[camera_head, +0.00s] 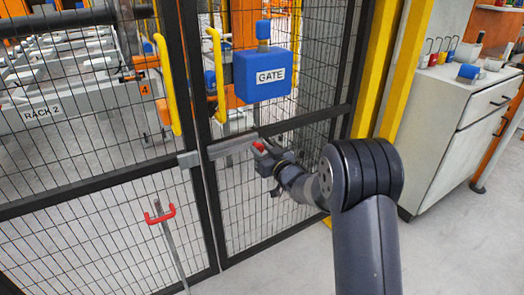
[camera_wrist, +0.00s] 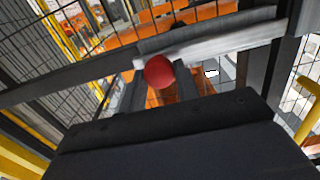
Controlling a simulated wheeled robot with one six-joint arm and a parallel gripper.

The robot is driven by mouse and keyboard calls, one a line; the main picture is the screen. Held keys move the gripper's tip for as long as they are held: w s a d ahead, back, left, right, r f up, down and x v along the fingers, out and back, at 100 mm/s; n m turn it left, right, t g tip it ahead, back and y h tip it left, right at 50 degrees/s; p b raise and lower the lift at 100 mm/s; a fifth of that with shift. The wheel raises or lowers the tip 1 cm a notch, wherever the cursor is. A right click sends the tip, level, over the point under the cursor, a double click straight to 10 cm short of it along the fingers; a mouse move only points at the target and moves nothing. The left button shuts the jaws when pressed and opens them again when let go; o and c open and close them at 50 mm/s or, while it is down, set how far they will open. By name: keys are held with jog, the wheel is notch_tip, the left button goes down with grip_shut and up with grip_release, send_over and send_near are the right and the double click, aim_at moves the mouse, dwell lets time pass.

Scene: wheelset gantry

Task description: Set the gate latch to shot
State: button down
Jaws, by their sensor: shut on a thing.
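The gate latch is a grey sliding bar (camera_head: 232,146) across the gate's mid rail, below the blue GATE box (camera_head: 262,76). A grey keeper block (camera_head: 188,159) sits on the post to its left. The bar's left end is close to the keeper; I cannot tell whether it enters it. The red knob (camera_head: 258,145) is at the bar's right end. My gripper (camera_head: 266,156) is shut on the red knob. In the wrist view, the knob (camera_wrist: 158,72) shows between the dark fingers, in front of the pale bar (camera_wrist: 215,44).
Yellow handles (camera_head: 216,75) stand upright on both sides of the gate seam. A red-handled rod (camera_head: 160,215) stands in front of the left mesh panel. Floor between the gate and cabinet is clear.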

jog(key=shift+s+a+b, duration=0.55)
jog(key=shift+s+a, duration=0.05)
jog(key=shift+a, duration=0.3)
jog(key=shift+s+a+b, duration=0.55)
jog(key=shift+a+b, duration=0.05)
jog(key=shift+a, duration=0.25)
jog(key=shift+s+a+b, duration=0.55)
jog(key=shift+s+a, duration=0.05)
jog(key=shift+a, duration=0.3)
jog(key=c, duration=1.1)
grip_release()
jog(key=shift+s+a, duration=0.1)
jog(key=shift+a, duration=0.05)
send_near(237, 149)
jog(key=v, duration=0.5)
jog(key=shift+s+p, duration=0.25)
jog(key=shift+p, duration=0.1)
jog(key=shift+w, duration=0.1)
